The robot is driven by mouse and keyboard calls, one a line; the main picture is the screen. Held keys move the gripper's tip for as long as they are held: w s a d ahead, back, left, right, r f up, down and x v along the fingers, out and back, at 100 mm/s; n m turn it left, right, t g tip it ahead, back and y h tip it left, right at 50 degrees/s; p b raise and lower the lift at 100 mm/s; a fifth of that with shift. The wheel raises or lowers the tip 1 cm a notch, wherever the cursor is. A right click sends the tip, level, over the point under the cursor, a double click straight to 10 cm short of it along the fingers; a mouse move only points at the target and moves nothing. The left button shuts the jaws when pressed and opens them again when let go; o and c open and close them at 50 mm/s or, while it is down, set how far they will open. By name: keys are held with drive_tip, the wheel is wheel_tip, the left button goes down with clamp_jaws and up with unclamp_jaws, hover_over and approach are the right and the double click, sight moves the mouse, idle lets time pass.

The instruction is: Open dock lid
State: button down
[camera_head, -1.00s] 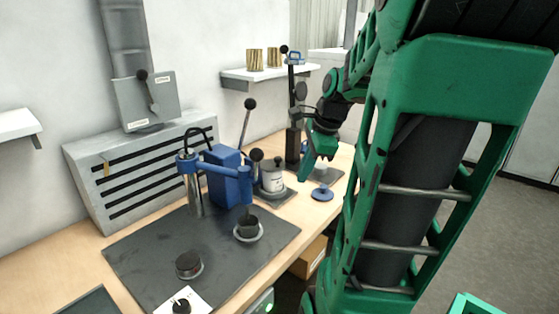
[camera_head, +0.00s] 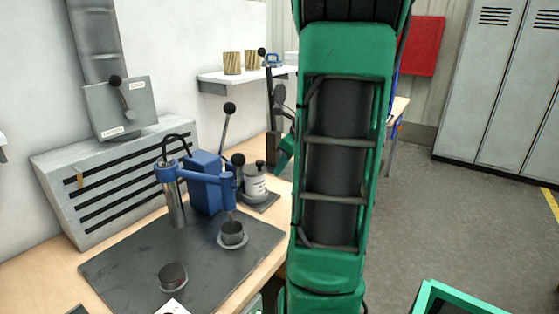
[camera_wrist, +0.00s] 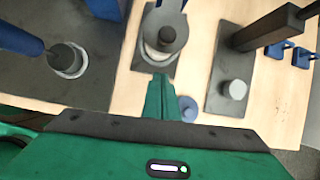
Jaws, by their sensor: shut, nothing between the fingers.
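I cannot tell for sure which part is the dock lid. In the wrist view, a round grey piece with a dark centre (camera_wrist: 166,37) sits on a dark plate. It looks like the top of the white labelled canister (camera_head: 255,186) in the head view. My gripper (camera_wrist: 162,82) is shut and empty, its green fingertips just on the near side of that plate. In the head view my arm hides most of the gripper. A loose blue disc (camera_wrist: 188,108) lies on the bench right beside the fingers; my arm hides it in the head view.
A blue press (camera_head: 205,182) with a cup (camera_head: 232,233) under it stands on a dark mat (camera_head: 130,262) to the left. In the wrist view, a dark post (camera_wrist: 272,27) rises right of the fingers, near a pale cylinder (camera_wrist: 235,90). Lockers (camera_head: 500,90) stand far right.

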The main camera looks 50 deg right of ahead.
sight(265, 172)
drive_tip(key=shift+w+a, duration=0.15)
drive_tip(key=shift+w, duration=0.9)
drive_tip(key=shift+w+a, duration=0.15)
drive_tip(key=shift+w, duration=0.9)
drive_tip(key=shift+r, duration=0.1)
